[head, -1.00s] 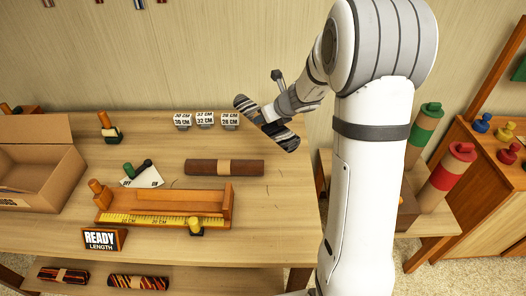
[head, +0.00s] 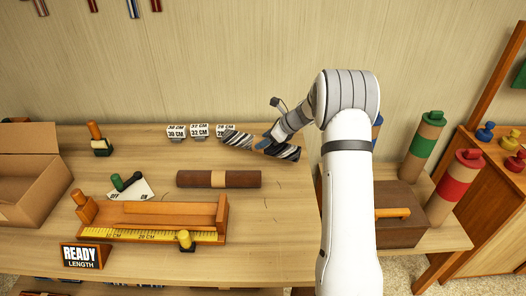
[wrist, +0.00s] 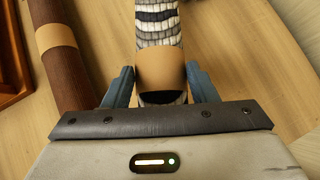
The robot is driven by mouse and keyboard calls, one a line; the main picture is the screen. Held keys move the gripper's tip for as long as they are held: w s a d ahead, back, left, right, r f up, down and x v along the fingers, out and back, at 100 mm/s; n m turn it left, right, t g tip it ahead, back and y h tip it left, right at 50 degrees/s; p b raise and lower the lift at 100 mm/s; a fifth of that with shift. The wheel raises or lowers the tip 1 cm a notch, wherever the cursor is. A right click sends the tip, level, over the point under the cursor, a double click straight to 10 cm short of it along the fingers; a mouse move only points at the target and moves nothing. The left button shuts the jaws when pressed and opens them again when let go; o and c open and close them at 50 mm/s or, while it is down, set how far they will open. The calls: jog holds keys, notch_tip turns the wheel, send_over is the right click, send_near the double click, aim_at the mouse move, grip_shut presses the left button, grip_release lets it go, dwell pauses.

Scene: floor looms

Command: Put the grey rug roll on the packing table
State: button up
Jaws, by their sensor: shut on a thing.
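The grey rug roll (head: 286,152), striped grey, black and white with a tan band, is in my gripper (head: 262,143) near the back right of the packing table (head: 285,215). In the wrist view the roll (wrist: 158,20) sits between the two blue fingers of my gripper (wrist: 160,85), which are shut on its tan band. The roll is low over the tabletop. I cannot tell whether it touches the wood.
A brown rug roll (head: 218,179) lies in front of it, behind the wooden measuring tray (head: 150,220). White length blocks (head: 187,131) stand at the back. An open carton (head: 30,185) is at the left. The table's right front is clear. Green and red rolls stand at the right.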

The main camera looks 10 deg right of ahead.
aim_at(265, 148)
jog(key=shift+f, duration=2.05)
jog(key=o, duration=1.2)
